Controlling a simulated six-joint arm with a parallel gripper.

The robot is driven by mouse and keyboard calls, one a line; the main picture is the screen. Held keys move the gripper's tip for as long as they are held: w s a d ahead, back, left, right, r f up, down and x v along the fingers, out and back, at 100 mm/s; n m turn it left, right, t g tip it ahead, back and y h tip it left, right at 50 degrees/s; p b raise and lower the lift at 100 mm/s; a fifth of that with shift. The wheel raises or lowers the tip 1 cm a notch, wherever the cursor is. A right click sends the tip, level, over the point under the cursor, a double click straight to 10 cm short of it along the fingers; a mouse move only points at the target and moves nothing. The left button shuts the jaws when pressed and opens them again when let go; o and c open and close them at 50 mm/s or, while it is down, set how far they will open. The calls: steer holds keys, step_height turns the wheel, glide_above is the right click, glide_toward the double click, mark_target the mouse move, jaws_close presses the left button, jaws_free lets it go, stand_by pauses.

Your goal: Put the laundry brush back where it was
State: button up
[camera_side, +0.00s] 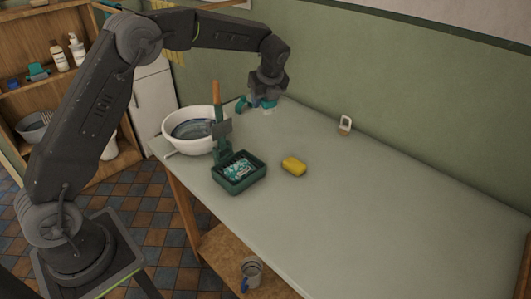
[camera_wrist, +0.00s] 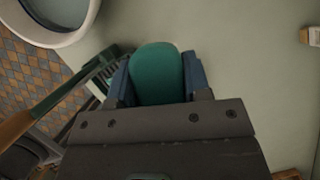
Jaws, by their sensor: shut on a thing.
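My gripper (camera_side: 264,103) is at the far side of the table, close to the green wall. In the wrist view its two blue fingers (camera_wrist: 157,80) are shut on the laundry brush (camera_wrist: 157,70), whose smooth, rounded green body sits between them. In the side view the brush is small and partly hidden by the gripper. I cannot tell whether it touches the tabletop.
A white basin (camera_side: 171,129) stands at the table's left. A green upright with a wooden handle (camera_side: 216,93) rises beside it. A small white item (camera_side: 345,125) stands near the wall. The table's right side is clear.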

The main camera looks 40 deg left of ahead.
mark_target(263, 149)
step_height(263, 149, down, 16)
steer(key=shift+w+f, duration=0.15)
steer(key=shift+f, duration=0.1)
stand_by(0.4)
steer(key=shift+f, duration=0.1)
steer(key=o, duration=0.9)
steer(key=shift+m, duration=0.3)
steer(key=v, duration=1.2)
